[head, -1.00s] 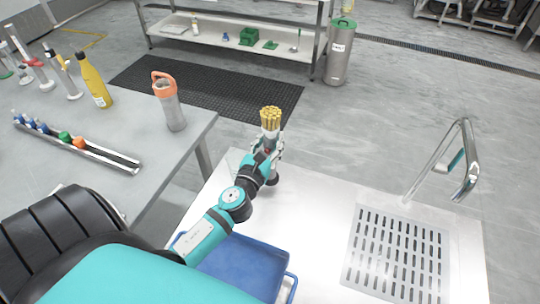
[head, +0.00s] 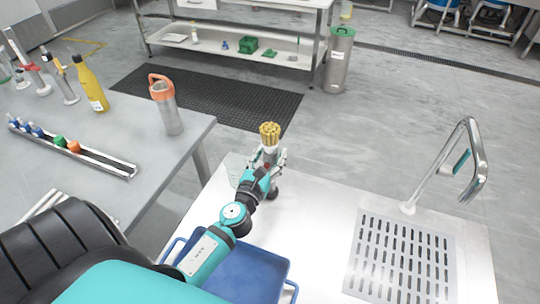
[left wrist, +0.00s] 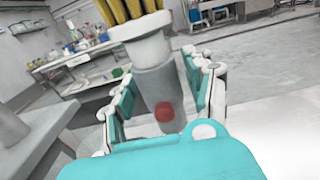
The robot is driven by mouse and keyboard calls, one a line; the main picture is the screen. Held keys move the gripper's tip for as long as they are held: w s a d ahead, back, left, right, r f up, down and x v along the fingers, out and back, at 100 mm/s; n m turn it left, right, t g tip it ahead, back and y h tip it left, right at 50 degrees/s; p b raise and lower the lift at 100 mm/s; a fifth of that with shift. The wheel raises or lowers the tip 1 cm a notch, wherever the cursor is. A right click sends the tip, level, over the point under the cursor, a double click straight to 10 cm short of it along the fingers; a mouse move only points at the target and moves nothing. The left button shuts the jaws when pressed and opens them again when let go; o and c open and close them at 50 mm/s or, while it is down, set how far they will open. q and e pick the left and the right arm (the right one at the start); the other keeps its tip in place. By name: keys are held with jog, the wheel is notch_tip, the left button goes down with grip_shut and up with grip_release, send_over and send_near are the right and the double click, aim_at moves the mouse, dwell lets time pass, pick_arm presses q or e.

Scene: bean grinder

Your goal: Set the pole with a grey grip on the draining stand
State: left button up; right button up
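My left gripper (head: 268,160) is over the far left corner of the white counter. Its fingers are spread on both sides of an upright grey-bodied piece (head: 270,134) with a white collar and a bundle of yellow rods on top. In the left wrist view the piece's grey body (left wrist: 158,92) has a red spot, and gaps show between it and the fingers (left wrist: 160,92). A dark rounded part shows below it; its base is partly hidden. A slotted metal drain panel (head: 399,262) is set in the counter at right. I cannot pick out a separate draining stand. My right gripper is not seen.
A blue tray (head: 245,272) lies at the counter's near left. A chrome tap (head: 473,150) rises at the right. The grey table at left carries an orange-lidded bottle (head: 170,112), a yellow bottle (head: 90,88) and a long rack (head: 110,165). The middle of the counter is clear.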

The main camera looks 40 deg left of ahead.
pick_arm(q)
jog(key=shift+r+p, duration=0.3)
jog(key=shift+r, duration=0.05)
jog(key=b+v, duration=0.4)
jog(key=v, duration=0.8)
jog(key=shift+f, duration=0.15)
